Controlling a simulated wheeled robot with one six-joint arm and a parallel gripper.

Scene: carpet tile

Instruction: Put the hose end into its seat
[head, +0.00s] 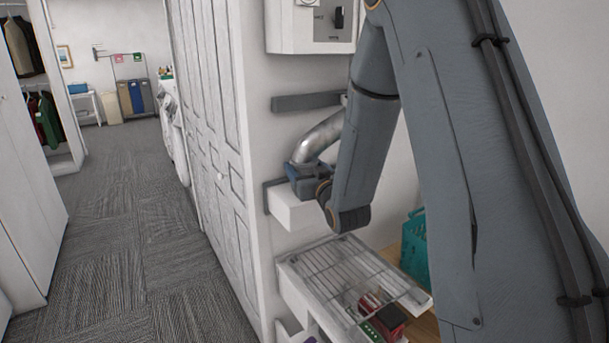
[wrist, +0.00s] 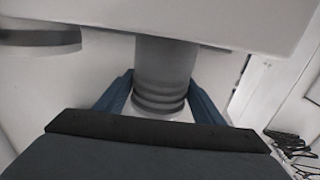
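The hose (head: 320,137) is a silver, curved tube that comes down from behind my arm to my gripper in the head view. My gripper (head: 303,172) is blue and is at the hose's lower end, just above a white block on the wall (head: 292,208). In the wrist view the hose end (wrist: 160,95) is a grey cylinder with a ridged cuff. The fingers of my gripper (wrist: 160,100) lie against both sides of the cuff, shut on it. Whether the white block is the seat, and whether the cuff touches it, I cannot tell.
A white control box (head: 312,25) with a dark knob hangs above. A dark grey strip (head: 305,102) runs along the wall. Below is a wire-topped rack (head: 335,265) holding red and green items, with a teal basket (head: 414,240) beside it. Carpet at left is clear.

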